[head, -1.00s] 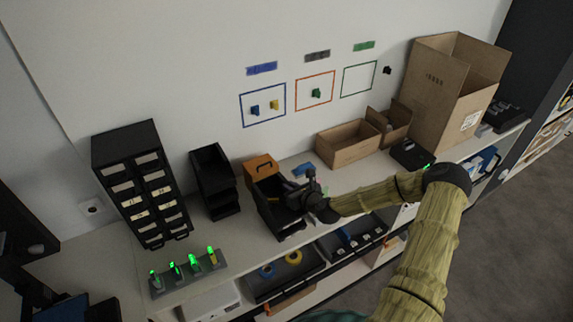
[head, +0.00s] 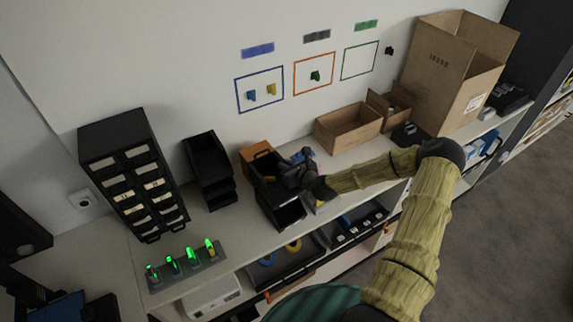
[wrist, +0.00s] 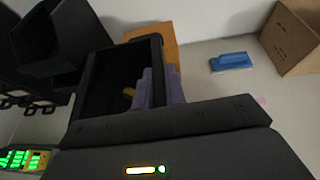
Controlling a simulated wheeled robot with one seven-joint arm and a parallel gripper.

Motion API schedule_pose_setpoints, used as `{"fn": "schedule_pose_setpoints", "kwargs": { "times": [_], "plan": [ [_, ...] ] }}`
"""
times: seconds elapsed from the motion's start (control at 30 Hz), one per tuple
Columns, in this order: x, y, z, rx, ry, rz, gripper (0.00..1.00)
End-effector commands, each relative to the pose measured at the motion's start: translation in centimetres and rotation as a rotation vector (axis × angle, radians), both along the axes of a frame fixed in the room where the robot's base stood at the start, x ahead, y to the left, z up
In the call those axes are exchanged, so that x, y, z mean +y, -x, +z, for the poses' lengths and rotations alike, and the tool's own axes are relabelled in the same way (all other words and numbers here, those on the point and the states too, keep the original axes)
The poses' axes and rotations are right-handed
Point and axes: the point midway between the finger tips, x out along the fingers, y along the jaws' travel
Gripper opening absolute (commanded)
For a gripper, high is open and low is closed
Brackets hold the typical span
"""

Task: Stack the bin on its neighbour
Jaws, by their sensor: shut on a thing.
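A black open-topped bin (head: 264,196) is at the middle of the counter. My gripper (head: 292,176) is shut on its right side. I cannot tell whether the bin's underside touches the counter.
An orange-brown box (head: 254,152) stands right behind the held bin. A blue object (head: 302,155) lies behind my gripper. A black drawer cabinet (head: 130,175) stands left of the stack, and a rack with green lights (head: 188,268) in front. Cardboard boxes (head: 348,132) stand right.

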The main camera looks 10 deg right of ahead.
Motion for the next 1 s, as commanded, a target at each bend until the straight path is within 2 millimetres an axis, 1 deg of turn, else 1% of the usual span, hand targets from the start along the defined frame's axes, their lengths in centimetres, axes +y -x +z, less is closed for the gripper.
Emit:
{"fn": "schedule_pose_setpoints", "kwargs": {
  "times": [0.03, 0.17, 0.2, 0.47, 1.0],
  "plan": [
    [-0.01, -0.02, -0.56, -0.001, 0.000, 0.000, 0.00],
    [0.08, -0.02, -1.50, -0.001, -0.001, 0.001, 0.00],
    [0.19, -0.03, -1.13, -0.002, -0.001, 0.003, 0.00],
    [0.97, 0.27, -1.19, -0.001, -0.003, 0.015, 0.00],
    [0.35, 0.12, -1.16, -0.003, -0.001, 0.005, 0.00]
  ]
}}
